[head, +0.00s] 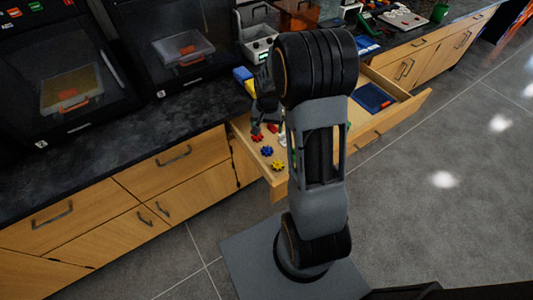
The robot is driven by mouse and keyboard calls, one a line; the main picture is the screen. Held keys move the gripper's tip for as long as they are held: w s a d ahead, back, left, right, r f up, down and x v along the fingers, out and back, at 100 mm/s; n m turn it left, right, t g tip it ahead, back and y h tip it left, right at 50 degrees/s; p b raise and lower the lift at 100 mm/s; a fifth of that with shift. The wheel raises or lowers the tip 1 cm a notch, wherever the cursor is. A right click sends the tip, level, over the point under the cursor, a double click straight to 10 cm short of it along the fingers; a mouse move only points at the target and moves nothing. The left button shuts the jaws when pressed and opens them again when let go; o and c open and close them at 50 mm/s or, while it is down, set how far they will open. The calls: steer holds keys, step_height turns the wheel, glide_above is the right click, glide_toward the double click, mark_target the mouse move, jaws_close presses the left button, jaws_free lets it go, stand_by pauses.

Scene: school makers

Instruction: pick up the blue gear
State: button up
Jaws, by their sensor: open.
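The small blue gear (266,151) lies in the open wooden drawer (279,186), near its front left. A red gear (257,138) lies just behind it and a yellow gear (278,165) just in front of it to the right. My gripper (258,124) is open over the left part of the drawer, behind the blue gear and apart from it in the picture. Its fingertips are dark and small, and I cannot tell their exact height. My arm hides the middle of the drawer.
A blue tray (372,97) lies in the drawer's right part. The dark countertop (120,138) bears black printers (65,80), a grey device (258,45) and a green cup (439,12). Closed cabinets stand to the left. The grey floor (440,190) is clear at right.

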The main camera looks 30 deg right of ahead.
mark_target(267, 150)
steer(key=f, duration=1.4)
steer(key=shift+w+f+b, duration=0.25)
steer(key=shift+f+b, duration=0.1)
steer(key=shift+b, duration=0.05)
steer(key=c, duration=1)
